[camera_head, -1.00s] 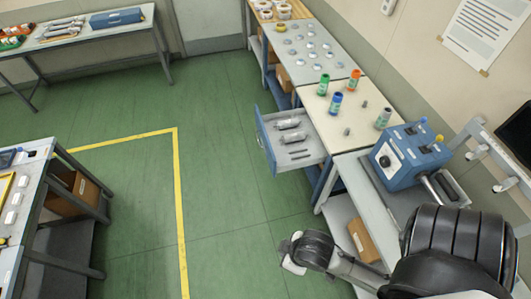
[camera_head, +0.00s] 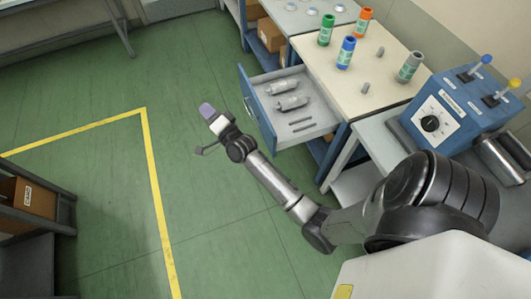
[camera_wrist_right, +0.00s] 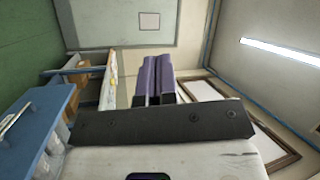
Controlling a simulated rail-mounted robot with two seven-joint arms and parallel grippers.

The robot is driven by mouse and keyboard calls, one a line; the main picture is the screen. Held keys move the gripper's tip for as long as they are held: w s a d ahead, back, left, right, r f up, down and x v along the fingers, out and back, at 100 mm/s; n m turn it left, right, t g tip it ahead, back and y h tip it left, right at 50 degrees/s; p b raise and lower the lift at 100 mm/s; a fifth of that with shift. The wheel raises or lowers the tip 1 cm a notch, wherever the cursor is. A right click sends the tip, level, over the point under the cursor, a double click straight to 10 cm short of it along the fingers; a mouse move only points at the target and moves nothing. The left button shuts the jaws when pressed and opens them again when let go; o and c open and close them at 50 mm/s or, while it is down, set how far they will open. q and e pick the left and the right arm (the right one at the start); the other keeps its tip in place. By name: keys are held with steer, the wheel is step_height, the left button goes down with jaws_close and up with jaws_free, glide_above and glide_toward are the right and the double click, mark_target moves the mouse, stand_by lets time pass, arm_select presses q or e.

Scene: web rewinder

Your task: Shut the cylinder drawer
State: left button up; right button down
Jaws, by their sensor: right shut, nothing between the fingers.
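The cylinder drawer (camera_head: 258,124) stands pulled out from the workbench, its blue front facing left, with a metal handle. Grey metal cylinders (camera_head: 287,95) and thin rods lie in it. My right gripper (camera_head: 207,109) is over the floor to the left of the drawer front, apart from it. In the right wrist view its purple fingers (camera_wrist_right: 155,78) are together with nothing between them. That view also shows the blue drawer front with its handle (camera_wrist_right: 16,116) at the left. My left gripper is not in view.
Green, orange, blue and grey bottles (camera_head: 347,52) stand on the bench top (camera_head: 310,52) above the drawer. A blue machine (camera_head: 435,118) with levers stands on the bench to the right. The green floor (camera_head: 90,75) left of the drawer is clear.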

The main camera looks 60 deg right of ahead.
steer(key=w+d+f+m+g+h+b, duration=0.1)
steer(key=d+f+m+g+h+b, duration=0.3)
steer(key=d+f+m+h+b, duration=0.7)
steer(key=m+g+y+b, duration=0.4)
steer(key=m+g+b, duration=1.5)
steer(key=m+g, duration=1.15)
glide_toward(271, 139)
steer(key=s+d+m+t, duration=0.1)
steer(key=s+d+m+t+b, duration=0.1)
steer(key=s, duration=0.1)
steer(key=s+d+m+t, duration=0.1)
steer(key=shift+s+d+r, duration=0.15)
steer(key=shift+d+r, duration=0.15)
steer(key=shift+d, duration=0.05)
steer(key=shift+b+x, duration=0.3)
steer(key=shift+x, duration=0.55)
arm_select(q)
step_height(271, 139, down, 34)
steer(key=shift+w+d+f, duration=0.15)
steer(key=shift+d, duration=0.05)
arm_select(e)
steer(key=shift+r, duration=0.15)
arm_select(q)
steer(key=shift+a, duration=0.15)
arm_select(e)
steer(key=shift+d, duration=0.1)
